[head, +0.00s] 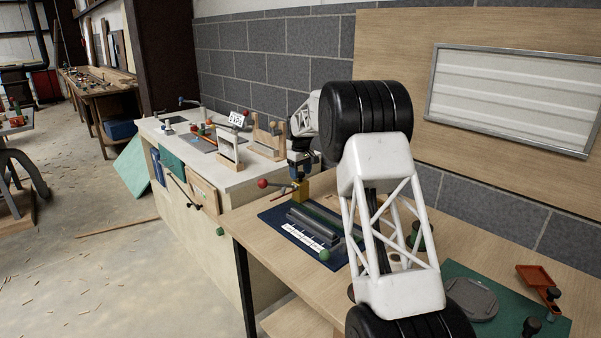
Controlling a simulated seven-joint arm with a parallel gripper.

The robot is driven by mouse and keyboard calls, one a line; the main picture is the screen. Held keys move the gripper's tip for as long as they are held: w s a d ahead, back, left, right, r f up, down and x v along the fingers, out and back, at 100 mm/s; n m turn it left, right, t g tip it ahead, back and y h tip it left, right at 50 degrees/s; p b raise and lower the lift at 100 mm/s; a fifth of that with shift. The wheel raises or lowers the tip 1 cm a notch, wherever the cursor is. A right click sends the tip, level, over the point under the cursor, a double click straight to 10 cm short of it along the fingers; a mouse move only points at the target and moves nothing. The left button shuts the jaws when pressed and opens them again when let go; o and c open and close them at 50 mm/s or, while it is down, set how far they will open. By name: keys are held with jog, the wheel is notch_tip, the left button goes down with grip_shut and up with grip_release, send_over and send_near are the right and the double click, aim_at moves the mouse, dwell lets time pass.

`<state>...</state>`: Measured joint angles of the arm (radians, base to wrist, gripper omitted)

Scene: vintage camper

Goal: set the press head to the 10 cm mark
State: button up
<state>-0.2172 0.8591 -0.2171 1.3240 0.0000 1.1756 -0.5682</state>
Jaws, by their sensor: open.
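A dark blue base plate (268,214) lies on the wooden workbench near its left end. It carries grey rails (312,222) and a white marked scale strip (304,235); the marks are too small to read. A yellow block (303,192), which looks like the press head, stands at the far end of the rails. A red ball on a thin lever (263,183) shows just left of it. A green ball (324,254) sits at the near end. My gripper (297,178) is open just above or at the yellow block; I cannot tell whether they touch.
A white-topped cabinet (180,140) with wooden stands (229,146) adjoins the bench behind. A green mat (515,310) with a grey round-topped piece (470,298) and an orange tray (538,275) lie at the right. The grey block wall bounds the back.

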grip_shut()
jog(key=s+d, duration=1)
jog(key=shift+s+d, duration=0.15)
dwell(1.0)
grip_release()
notch_tip(320, 180, up, 8)
dwell(0.8)
